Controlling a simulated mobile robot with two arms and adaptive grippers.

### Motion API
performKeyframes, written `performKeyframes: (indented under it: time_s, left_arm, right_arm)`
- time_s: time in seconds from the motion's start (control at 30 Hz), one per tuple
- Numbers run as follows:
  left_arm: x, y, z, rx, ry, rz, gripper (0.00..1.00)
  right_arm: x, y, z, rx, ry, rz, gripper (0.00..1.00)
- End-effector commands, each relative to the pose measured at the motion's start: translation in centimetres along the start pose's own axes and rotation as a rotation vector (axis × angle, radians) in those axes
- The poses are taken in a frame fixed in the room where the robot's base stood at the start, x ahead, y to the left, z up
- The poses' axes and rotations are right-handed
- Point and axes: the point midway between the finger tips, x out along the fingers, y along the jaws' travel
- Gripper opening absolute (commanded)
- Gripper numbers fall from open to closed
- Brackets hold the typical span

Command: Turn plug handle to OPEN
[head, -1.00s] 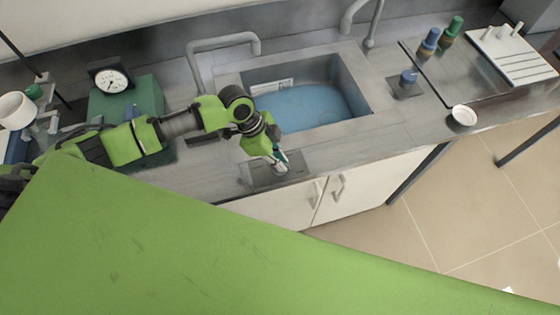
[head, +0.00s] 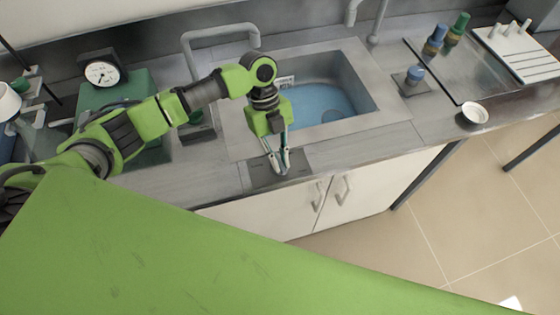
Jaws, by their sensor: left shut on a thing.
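A dark grey plate (head: 262,182) is set in the counter in front of the sink. My left gripper (head: 281,170) points down over this plate. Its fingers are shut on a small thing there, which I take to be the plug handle. The fingers hide most of the handle, so its direction and any OPEN mark cannot be read. My right gripper is not in view.
The sink (head: 369,97) with a blue basin lies just behind the gripper. A green device with a dial (head: 102,73) is at the left.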

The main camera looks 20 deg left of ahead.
Motion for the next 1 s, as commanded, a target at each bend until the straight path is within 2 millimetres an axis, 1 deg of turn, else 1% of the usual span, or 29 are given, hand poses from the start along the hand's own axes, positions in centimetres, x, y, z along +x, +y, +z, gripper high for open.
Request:
performKeyframes:
  time_s: [0.03,0.1,0.4,0.97,1.0]
  left_arm:
    - [-0.04,-0.25,0.08,0.033,-0.002,0.007,0.0]
    - [-0.04,-0.19,0.06,0.074,-0.002,0.025,0.0]
    - [-0.16,-0.08,0.05,0.187,-0.003,0.072,0.0]
    - [-0.24,-0.05,0.02,0.217,-0.003,0.084,0.0]
    - [-0.24,-0.05,0.02,0.217,-0.003,0.084,0.13]
  right_arm:
    - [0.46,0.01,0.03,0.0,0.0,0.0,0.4]
    - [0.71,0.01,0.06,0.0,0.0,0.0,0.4]
    - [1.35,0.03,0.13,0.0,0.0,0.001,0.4]
    - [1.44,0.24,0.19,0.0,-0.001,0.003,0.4]
    - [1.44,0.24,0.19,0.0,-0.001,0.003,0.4]
